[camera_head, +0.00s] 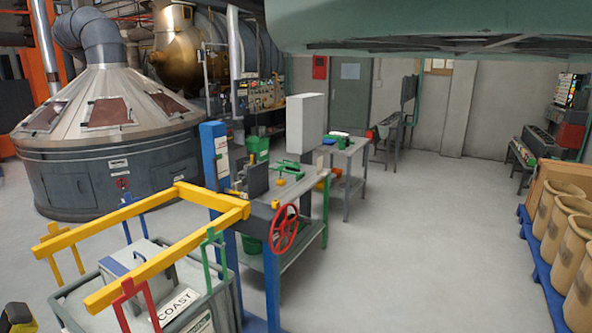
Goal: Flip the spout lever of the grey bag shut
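A grey bag-like container (222,299) stands at the lower left, under a yellow frame (150,279). Red, green, blue and yellow straps or hooks hang from the frame around it. Its front carries a white label reading COAST (177,307) and a second label, cut off by the bottom edge. A light grey box-shaped part with a blue piece (138,256) shows at its top; I cannot tell whether this is the spout lever. The container's lower part is out of frame. No gripper of mine shows clearly.
A blue post (216,165) and a red handwheel (284,229) stand beside the frame. A workbench (300,185) is behind. Tan sacks (563,229) stand on a blue pallet at right. The middle-right floor is clear. A black-and-yellow piece (18,318) at bottom left is unclear.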

